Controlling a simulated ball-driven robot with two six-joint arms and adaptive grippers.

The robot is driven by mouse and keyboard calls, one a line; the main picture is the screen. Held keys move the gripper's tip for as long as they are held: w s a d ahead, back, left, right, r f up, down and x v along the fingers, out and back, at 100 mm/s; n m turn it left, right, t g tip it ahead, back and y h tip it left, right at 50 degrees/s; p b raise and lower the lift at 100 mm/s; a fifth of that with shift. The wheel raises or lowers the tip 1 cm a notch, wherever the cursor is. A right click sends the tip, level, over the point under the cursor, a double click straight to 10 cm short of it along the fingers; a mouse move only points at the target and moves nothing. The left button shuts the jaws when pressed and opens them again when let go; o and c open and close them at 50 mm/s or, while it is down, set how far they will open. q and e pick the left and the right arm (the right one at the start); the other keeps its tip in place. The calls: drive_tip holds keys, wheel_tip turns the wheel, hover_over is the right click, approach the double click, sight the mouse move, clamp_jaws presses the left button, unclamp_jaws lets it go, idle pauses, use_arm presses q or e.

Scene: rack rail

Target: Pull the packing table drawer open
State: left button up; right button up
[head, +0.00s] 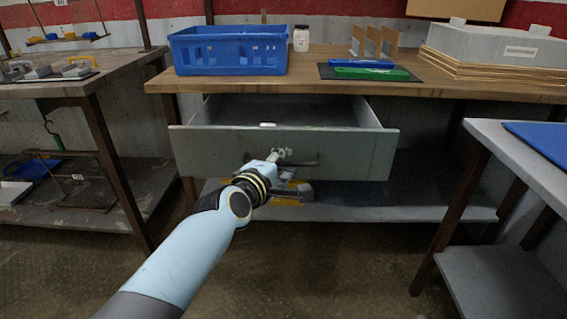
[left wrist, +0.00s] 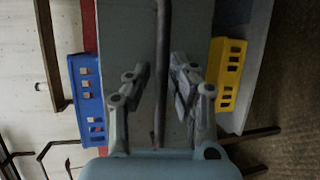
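The packing table (head: 450,92) has a wooden top. Its grey drawer (head: 350,152) stands pulled out, with its inside showing from above. A small white item (head: 267,125) shows near the drawer's front edge. A dark bar handle (head: 304,163) runs across the drawer front; it also shows in the left wrist view (left wrist: 163,40). My left gripper (head: 283,153) is at the handle. In the left wrist view my left gripper (left wrist: 161,72) has its fingers apart, one on each side of the bar, with gaps showing. My right gripper is not in view.
A blue crate (head: 228,52), a white jar (head: 301,38) and a dark mat (head: 335,74) are on the tabletop. A yellow bin (left wrist: 228,75) sits below the drawer. A grey side table (head: 505,142) stands at right, another bench (head: 60,80) at left. The floor in front is clear.

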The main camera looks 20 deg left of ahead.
use_arm(q)
drive_tip(key=shift+o, duration=0.8)
drive_tip(key=v, duration=1.2)
drive_tip(key=shift+f, duration=0.15)
drive_tip(key=s+a+f+m+g, duration=0.25)
drive_tip(key=s+f, duration=0.35)
drive_tip(key=f, duration=0.5)
drive_tip(key=s+a+f+m+g+y, duration=0.1)
drive_tip(key=s+f+m+g, duration=0.15)
drive_tip(key=s+f, duration=0.55)
drive_tip(key=s+a+f+m+g, duration=0.1)
drive_tip(key=s+f+g, duration=0.25)
drive_tip(key=f, duration=0.95)
drive_tip(key=s+a+f+m+g, duration=0.2)
drive_tip(key=s+f+m, duration=0.2)
drive_tip(key=s, duration=0.6)
drive_tip(key=s+a+f+m+g+y, duration=0.1)
drive_tip(key=s+f+m, duration=0.3)
drive_tip(key=s, duration=0.7)
drive_tip(key=s+a+f+m+g+y, duration=0.1)
drive_tip(key=s+a+f+m+g, duration=0.2)
drive_tip(key=s, duration=0.8)
wheel_tip(320, 180, down, 2)
drive_tip(key=shift+a+f+m+g, duration=0.15)
drive_tip(key=shift+a+m+g, duration=0.2)
drive_tip(key=shift+a+m, duration=0.15)
